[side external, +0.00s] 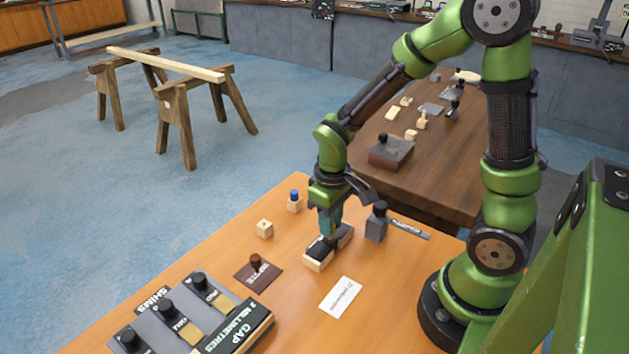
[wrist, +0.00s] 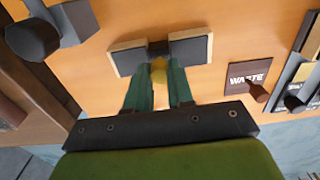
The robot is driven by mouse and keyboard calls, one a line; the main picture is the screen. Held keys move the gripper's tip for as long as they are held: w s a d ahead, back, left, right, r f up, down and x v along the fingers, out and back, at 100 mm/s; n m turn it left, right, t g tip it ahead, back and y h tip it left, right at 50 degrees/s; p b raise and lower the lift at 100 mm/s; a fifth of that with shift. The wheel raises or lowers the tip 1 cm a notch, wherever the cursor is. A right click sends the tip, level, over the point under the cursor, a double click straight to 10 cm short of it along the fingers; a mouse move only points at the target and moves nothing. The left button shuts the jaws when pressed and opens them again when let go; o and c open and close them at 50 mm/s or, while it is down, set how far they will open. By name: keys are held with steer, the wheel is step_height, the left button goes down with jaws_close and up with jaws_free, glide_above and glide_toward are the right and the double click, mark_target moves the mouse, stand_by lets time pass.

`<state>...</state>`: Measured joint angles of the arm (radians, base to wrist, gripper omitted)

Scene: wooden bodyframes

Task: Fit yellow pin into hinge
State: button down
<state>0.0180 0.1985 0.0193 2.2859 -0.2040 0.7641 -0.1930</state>
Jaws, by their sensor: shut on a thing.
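The hinge lies on the orange table, two dark-topped leaves with pale wooden edges and a dark middle part between them. It shows in the side view (side external: 319,250) and the wrist view (wrist: 190,50). My gripper has teal fingers and points down over the middle of the hinge, in the side view (side external: 329,232) and the wrist view (wrist: 161,80). It is shut on the yellow pin (wrist: 158,71), which shows between the fingertips beside the hinge's dark middle. The pin's lower end is hidden, so I cannot tell if it is inside the hinge. The side view does not show the pin clearly.
A grey block with a black knob (side external: 376,224) stands close right of the hinge. A brown WASTE plate (side external: 258,272), a white card (side external: 341,297), a holed wooden block (side external: 264,228) and a blue-topped block (side external: 294,203) lie around. A shim rack (side external: 180,315) fills the front left.

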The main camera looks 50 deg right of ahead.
steer(key=shift+f, duration=0.85)
steer(key=c, duration=0.9)
jaws_free()
step_height(320, 180, up, 17)
steer(key=shift+w+f, duration=0.1)
steer(key=s+a+r+m+t+y, duration=0.2)
steer(key=s+a+r+m+t, duration=0.1)
steer(key=s+t, duration=0.3)
steer(key=shift+s+a+r+m+t, duration=0.15)
steer(key=shift+s+r+m+t, duration=0.2)
steer(key=shift+m+t, duration=0.2)
